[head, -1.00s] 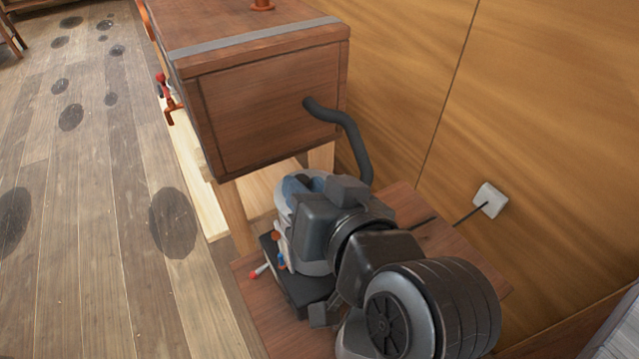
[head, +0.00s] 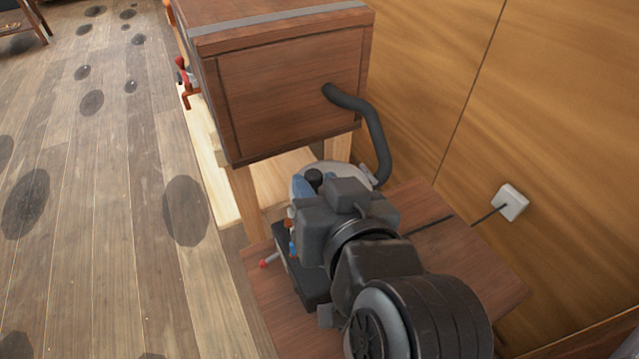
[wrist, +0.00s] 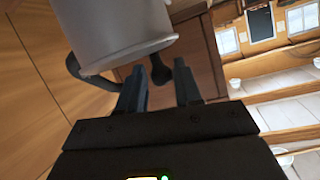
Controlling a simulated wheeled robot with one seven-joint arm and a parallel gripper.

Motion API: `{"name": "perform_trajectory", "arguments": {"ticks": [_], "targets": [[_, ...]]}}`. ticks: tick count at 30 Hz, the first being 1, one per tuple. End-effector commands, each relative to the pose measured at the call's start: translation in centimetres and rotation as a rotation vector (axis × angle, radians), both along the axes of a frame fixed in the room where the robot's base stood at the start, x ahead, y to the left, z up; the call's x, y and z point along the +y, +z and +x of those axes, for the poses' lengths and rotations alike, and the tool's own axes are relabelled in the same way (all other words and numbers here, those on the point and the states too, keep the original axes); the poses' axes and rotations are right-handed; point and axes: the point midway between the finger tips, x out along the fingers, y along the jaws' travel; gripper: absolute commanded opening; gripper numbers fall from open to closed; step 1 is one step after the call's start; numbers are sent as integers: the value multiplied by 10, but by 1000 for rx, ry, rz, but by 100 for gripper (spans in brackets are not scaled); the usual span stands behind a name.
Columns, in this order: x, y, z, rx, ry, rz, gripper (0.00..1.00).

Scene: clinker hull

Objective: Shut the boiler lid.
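The boiler (head: 338,172) is a pale grey rounded body on the low wooden bench, mostly hidden behind my arm in the head view. A black knob (head: 314,177) shows at its top. In the wrist view a grey cylinder with a flared rim, apparently the boiler (wrist: 110,30), fills the upper left. I cannot tell how far its lid stands open. My gripper (wrist: 160,82) is open, its two dark fingers apart just beyond the rim. A dark knob-like shape (wrist: 181,68) shows near the fingertips; contact is unclear. In the head view my arm hides most of the gripper.
A large wooden box (head: 285,95) on legs stands behind the bench (head: 475,265). A black hose (head: 375,130) runs from it down towards the boiler. The wooden wall with a white socket (head: 510,203) and cable is close on the right. The floor at left is clear.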

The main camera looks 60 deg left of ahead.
Motion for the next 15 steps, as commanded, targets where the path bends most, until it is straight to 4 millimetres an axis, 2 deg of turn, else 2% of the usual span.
{"name": "perform_trajectory", "arguments": {"ticks": [1,6,15], "targets": [[0,0,0,0,0,1,39],[0,1,0,-1,-1,3,54],[-4,3,0,-1,-1,5,54]]}}
